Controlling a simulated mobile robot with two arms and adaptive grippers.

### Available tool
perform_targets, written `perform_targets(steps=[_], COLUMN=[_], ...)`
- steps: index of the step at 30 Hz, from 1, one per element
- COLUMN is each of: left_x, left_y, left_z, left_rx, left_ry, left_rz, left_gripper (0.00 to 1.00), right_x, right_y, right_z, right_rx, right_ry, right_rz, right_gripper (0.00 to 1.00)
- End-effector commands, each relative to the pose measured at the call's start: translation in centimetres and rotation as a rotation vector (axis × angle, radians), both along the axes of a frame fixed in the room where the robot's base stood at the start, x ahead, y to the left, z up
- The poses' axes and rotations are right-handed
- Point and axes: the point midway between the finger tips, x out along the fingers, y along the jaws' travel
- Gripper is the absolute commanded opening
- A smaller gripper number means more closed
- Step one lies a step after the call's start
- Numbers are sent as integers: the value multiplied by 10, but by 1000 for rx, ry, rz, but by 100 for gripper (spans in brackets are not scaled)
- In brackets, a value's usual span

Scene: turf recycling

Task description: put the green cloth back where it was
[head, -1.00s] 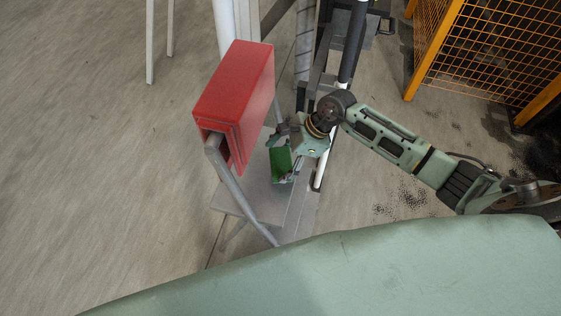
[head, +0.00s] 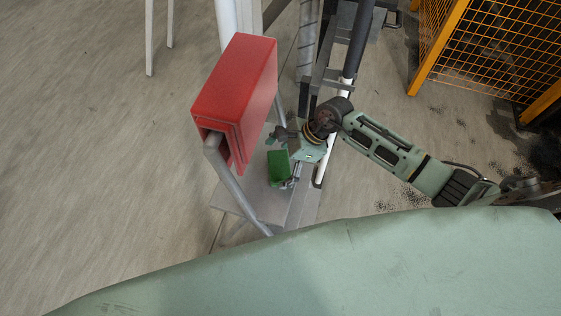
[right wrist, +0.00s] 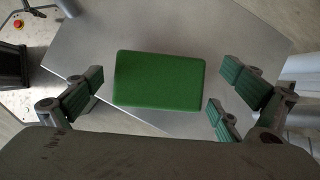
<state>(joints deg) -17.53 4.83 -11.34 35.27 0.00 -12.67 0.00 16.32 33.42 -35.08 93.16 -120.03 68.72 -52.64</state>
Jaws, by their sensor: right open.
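The green cloth (head: 278,167) is a small flat green rectangle over the grey metal surface (head: 233,199) beside the red block. In the right wrist view the cloth (right wrist: 159,82) appears flat and squared, with the grey plate (right wrist: 190,30) behind it. My right gripper (head: 284,158) is at the cloth from the right. Its fingers (right wrist: 160,97) stand wide apart on either side of the cloth, with gaps showing between pads and cloth. I cannot tell for sure whether the cloth fully rests on the plate. My left gripper is not in view.
A red block (head: 238,95) stands close left of my right gripper, with a grey tubular frame (head: 232,182) below it. Dark and white posts (head: 352,45) rise behind. An orange mesh fence (head: 485,45) is at the upper right.

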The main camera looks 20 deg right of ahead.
Motion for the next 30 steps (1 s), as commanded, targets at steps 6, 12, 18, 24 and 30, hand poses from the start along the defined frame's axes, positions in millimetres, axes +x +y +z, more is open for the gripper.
perform_targets(steps=[6,12,18,24,30], left_x=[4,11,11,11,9], left_y=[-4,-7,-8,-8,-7], left_z=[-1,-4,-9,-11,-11], left_rx=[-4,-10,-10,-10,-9], left_ry=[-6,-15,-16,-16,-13], left_rz=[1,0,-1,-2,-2], left_gripper=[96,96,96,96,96], right_x=[0,-4,-9,-11,-12], right_y=[-8,-28,-47,-58,-59], right_z=[11,46,80,100,105], right_rx=[-3,-5,-3,0,1], right_ry=[-3,-5,-4,-2,-1], right_rz=[-1,1,0,0,-1], right_gripper=[96,96,96,96,96])
